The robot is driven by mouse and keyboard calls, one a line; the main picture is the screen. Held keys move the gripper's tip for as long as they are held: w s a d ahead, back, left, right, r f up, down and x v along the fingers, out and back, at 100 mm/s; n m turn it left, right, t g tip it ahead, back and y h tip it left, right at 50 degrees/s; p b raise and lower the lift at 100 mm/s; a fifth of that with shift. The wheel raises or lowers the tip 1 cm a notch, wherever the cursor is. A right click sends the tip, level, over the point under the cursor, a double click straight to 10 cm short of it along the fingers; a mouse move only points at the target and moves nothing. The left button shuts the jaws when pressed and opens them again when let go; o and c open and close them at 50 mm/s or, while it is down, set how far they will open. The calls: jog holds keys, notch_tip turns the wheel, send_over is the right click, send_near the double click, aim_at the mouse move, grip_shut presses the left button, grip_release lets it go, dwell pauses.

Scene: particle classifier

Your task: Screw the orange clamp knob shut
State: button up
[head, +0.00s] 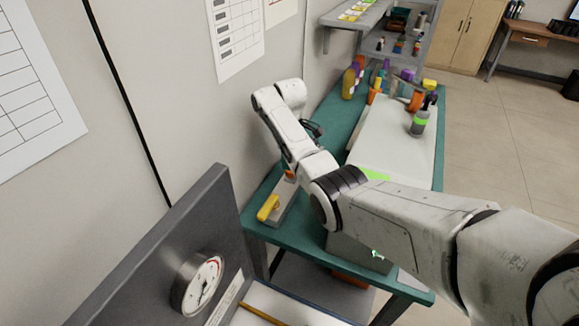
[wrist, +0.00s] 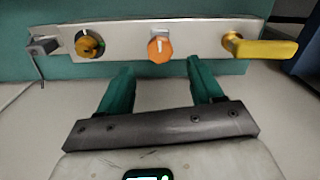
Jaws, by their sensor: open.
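The orange clamp knob (wrist: 160,49) sits at the middle of a pale metal strip (wrist: 128,38) in the wrist view. It is faceted and has a light square patch just above it. In the head view a bit of orange (head: 290,175) shows on the strip, partly hidden by my arm. My gripper (wrist: 160,72) has two teal fingers, apart and empty. In the wrist picture the knob lies between and beyond the fingertips, and neither finger appears to touch it. I cannot tell how far the knob is turned.
A yellow handle (wrist: 262,48) is right of the knob. A black-and-yellow dial (wrist: 89,44) and a small grey lever part (wrist: 43,46) are left of it. A wall stands beside the green bench (head: 338,122). A bottle (head: 420,122) stands on the white box (head: 385,150).

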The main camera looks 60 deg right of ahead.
jog(key=shift+f, duration=2.8)
jog(key=shift+c, duration=0.2)
jog(key=c, duration=1)
jog(key=shift+c, duration=0.2)
